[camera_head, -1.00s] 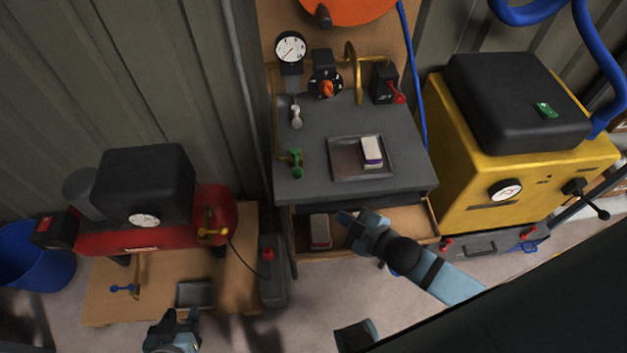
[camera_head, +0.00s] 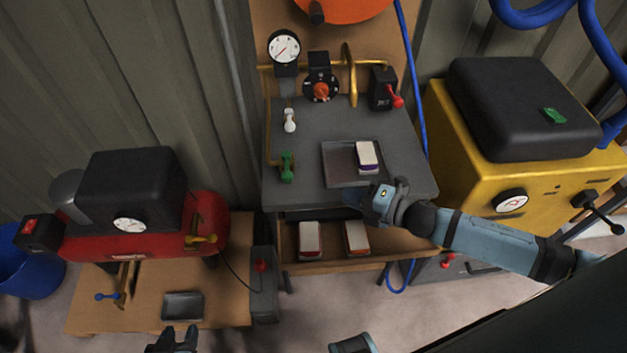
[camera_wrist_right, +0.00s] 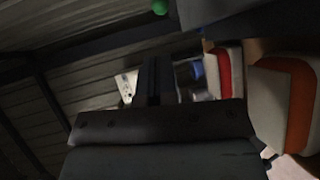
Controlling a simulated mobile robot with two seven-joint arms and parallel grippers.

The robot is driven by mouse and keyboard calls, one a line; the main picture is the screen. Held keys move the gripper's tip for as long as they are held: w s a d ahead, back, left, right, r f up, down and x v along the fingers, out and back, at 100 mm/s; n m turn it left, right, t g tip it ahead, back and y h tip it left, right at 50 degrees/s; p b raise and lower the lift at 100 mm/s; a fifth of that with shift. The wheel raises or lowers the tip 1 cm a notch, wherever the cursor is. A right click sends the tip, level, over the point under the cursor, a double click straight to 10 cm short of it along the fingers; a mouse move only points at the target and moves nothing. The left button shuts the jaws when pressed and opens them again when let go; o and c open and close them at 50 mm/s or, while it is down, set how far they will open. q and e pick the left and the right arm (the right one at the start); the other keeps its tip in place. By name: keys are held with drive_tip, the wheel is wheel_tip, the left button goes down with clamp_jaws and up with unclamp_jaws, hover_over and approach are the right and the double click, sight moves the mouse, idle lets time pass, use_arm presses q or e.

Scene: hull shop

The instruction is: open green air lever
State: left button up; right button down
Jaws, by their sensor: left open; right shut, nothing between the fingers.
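The green air lever (camera_head: 286,166) sits at the left front of the grey bench top, by a thin brass pipe; it points roughly along the pipe in the picture. A green knob (camera_wrist_right: 160,6) shows at the top edge of the right wrist view. My right gripper (camera_head: 358,200) is shut and empty at the bench's front edge, over the open drawer, to the right of the lever and apart from it. Its closed fingers also show in the right wrist view (camera_wrist_right: 153,80). My left gripper (camera_head: 173,340) is open and empty at the bottom edge, below the small tray, far from the lever.
The open drawer (camera_head: 345,267) holds a red-and-white block (camera_head: 310,240) and an orange-and-white block (camera_head: 357,238). A tray (camera_head: 338,172) with a purple-and-white block (camera_head: 367,156) lies right of the lever. A white lever (camera_head: 290,121) stands behind it. A red compressor (camera_head: 120,240) is at left.

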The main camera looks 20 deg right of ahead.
sight(292, 179)
drive_tip(key=p+x, duration=0.1)
drive_tip(key=x, duration=1.2)
drive_tip(key=shift+w+a+f, duration=0.1)
drive_tip(key=shift+w+a, duration=0.15)
drive_tip(key=shift+w, duration=0.05)
drive_tip(key=shift+a, duration=0.15)
